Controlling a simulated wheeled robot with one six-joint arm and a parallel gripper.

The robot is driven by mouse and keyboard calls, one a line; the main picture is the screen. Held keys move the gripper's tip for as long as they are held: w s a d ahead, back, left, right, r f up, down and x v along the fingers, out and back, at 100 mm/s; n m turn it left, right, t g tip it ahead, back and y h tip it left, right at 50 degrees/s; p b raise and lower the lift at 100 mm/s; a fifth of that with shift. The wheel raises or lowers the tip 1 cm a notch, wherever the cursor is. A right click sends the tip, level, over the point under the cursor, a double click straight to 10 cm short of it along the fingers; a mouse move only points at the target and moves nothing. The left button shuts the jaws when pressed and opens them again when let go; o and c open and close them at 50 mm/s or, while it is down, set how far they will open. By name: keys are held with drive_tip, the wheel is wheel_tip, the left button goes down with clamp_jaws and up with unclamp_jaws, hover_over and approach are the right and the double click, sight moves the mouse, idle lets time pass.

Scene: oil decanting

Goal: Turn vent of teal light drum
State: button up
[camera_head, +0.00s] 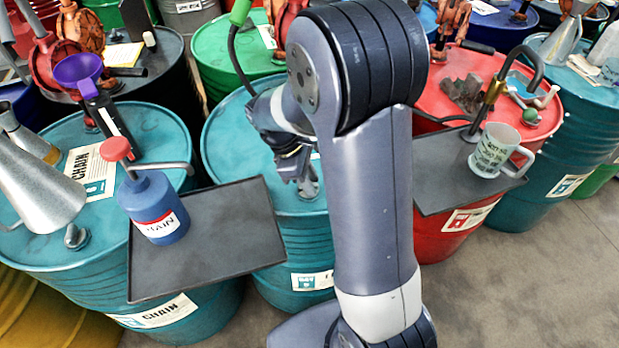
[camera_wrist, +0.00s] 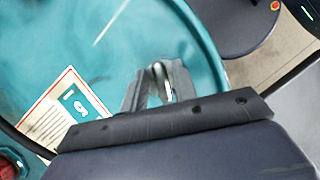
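The teal drum (camera_head: 225,150) stands in the middle, partly hidden behind my arm and a black tray. Its teal top with a white label (camera_wrist: 68,108) fills much of the wrist view. My gripper (camera_head: 304,182) points down over the drum top, near its front edge. A small metal vent (camera_head: 308,188) shows at the fingertips, mostly hidden by them. In the wrist view my gripper (camera_wrist: 153,88) has a narrow gap between its fingers, with a pale metal piece in or behind it. Whether the fingers press on the vent cannot be told.
A black tray (camera_head: 240,225) with a blue bottle (camera_head: 155,205) juts out at the left. Another tray (camera_head: 435,185) with a cup (camera_head: 494,150) is at the right, by a red drum (camera_head: 440,235). Another teal drum (camera_head: 40,245) with funnels stands left. Open floor lies front right.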

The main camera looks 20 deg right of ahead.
clamp_jaws()
drive_tip(key=shift+m, duration=0.3)
drive_tip(key=m+g+p, duration=0.1)
drive_tip(key=m, duration=0.1)
drive_tip(key=shift+r+m+y, duration=0.1)
drive_tip(key=shift+m+y, duration=0.2)
drive_tip(key=m, duration=0.2)
drive_tip(key=m+g+y+p, duration=0.1)
drive_tip(key=m, duration=0.1)
drive_tip(key=shift+m+y, duration=0.3)
drive_tip(key=m+y, duration=0.1)
drive_tip(key=m, duration=0.2)
drive_tip(key=shift+a+m+p, duration=0.15)
drive_tip(key=shift+m+p, duration=0.15)
drive_tip(key=shift+m+y, duration=0.9)
drive_tip(key=shift+m, duration=0.9)
